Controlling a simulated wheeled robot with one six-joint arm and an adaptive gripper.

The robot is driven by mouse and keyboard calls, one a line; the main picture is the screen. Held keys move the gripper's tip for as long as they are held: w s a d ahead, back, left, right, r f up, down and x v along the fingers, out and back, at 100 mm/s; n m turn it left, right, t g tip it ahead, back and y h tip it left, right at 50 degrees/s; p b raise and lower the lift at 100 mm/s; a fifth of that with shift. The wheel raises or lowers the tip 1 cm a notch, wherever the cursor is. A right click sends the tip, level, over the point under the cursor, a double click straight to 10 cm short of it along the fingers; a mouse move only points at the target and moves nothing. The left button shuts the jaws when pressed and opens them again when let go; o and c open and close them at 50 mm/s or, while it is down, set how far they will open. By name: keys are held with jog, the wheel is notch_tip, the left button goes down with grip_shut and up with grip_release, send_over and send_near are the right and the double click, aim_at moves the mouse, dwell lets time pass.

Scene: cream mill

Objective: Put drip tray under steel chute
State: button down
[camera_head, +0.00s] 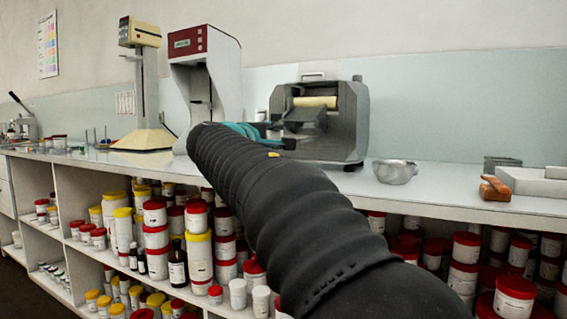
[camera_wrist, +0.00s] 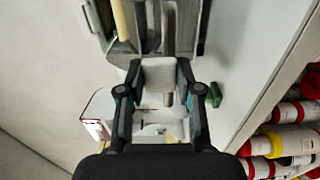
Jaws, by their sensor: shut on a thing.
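My gripper (camera_wrist: 159,76) has its two dark fingers on either side of a pale grey piece, which I take to be the drip tray (camera_wrist: 158,73). In the head view my black sleeved arm hides most of the gripper and the tray. The three-roll mill (camera_head: 348,115) stands on the counter just beyond my gripper, with a cream roller. A grey metal part on its front, probably the steel chute (camera_head: 305,113), shows behind my gripper. In the wrist view the mill (camera_wrist: 95,18) is at the top, just ahead of the held piece. I cannot tell whether the tray touches the counter.
A white and red machine (camera_head: 205,75) stands left of the mill, and a cream scale (camera_head: 143,138) further left. A metal bowl (camera_head: 394,171) and an orange-brown block (camera_head: 495,188) lie to the right. A small green thing (camera_wrist: 214,95) is beside my gripper. Shelves below hold many jars.

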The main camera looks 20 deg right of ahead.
jog(key=x, duration=0.6)
jog(key=shift+w+d+p, duration=0.15)
jog(key=shift+d+p, duration=0.15)
jog(key=shift+p, duration=0.05)
jog(key=shift+a+f+b, duration=0.2)
jog(key=shift+f+b, duration=0.3)
jog(key=shift+f, duration=0.75)
jog(key=shift+f+b, duration=0.55)
jog(key=shift+f, duration=1.3)
jog(key=shift+d+f, duration=0.2)
jog(key=shift+f, duration=0.2)
jog(key=shift+f+b, duration=0.65)
jog(key=shift+b, duration=0.15)
jog(key=c, duration=1.1)
grip_release()
jog(key=shift+f, duration=0.1)
jog(key=shift+o, duration=0.2)
